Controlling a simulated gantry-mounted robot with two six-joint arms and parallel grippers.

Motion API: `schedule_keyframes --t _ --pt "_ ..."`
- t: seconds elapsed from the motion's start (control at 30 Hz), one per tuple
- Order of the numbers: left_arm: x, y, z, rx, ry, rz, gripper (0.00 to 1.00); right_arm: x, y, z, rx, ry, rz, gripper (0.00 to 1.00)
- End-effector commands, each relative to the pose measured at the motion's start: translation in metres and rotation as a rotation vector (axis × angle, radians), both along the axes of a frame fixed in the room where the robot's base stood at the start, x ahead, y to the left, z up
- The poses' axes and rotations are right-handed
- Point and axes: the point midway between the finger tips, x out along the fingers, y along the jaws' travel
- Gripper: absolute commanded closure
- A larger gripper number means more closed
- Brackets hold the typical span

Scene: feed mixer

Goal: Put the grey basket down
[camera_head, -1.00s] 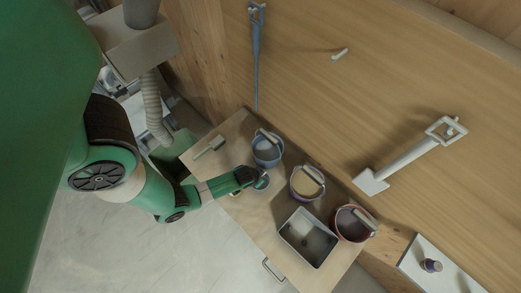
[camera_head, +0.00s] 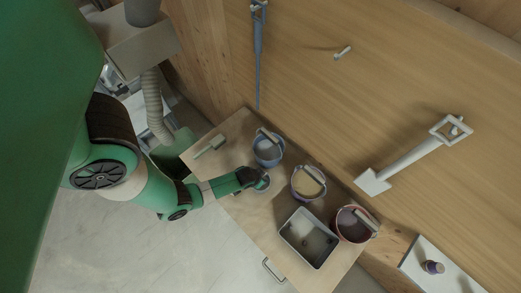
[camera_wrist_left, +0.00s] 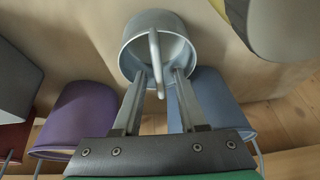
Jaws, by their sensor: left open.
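A rectangular grey basket (camera_head: 297,248) stands on the wooden table near its front edge. It is low and open-topped, and no gripper touches it in the head view. My left gripper (camera_head: 261,181) is at a small round grey cup (camera_head: 263,185) on the same table, left of the basket. In the left wrist view, the open fingers of my left gripper (camera_wrist_left: 160,76) lie on either side of the handle (camera_wrist_left: 155,55) of the grey cup (camera_wrist_left: 140,32). The handle is between them, with visible gaps. My right gripper is not in view.
A blue bucket (camera_head: 267,147), a bucket with yellowish contents (camera_head: 304,184) and a red bucket (camera_head: 353,224) line the table's back edge. A scoop-like tool (camera_head: 209,147) lies at its left end. A wooden wall with hung tools rises behind.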

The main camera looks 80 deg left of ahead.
Motion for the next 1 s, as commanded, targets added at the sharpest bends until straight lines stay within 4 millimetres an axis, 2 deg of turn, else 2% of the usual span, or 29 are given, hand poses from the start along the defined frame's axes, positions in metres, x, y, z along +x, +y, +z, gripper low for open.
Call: schedule_keyframes --t 0.17,0.3,0.4,0.5,0.63,1.0 --pt "-0.008 -0.009 0.031 0.000 -0.001 -0.002 0.59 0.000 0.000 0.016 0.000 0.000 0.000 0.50" --pt "-0.018 -0.018 0.065 0.000 -0.002 -0.002 0.59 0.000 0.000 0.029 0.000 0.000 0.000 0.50" --pt "-0.024 -0.025 0.092 0.000 0.000 -0.002 0.59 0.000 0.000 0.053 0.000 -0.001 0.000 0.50" --pt "-0.029 -0.030 0.105 -0.001 0.001 -0.002 0.59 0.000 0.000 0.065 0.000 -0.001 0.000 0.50" --pt "-0.031 -0.033 0.111 -0.001 -0.001 0.000 0.59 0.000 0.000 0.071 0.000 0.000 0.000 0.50" --pt "-0.032 -0.033 0.110 0.000 0.000 0.000 0.59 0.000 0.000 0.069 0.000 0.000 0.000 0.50"
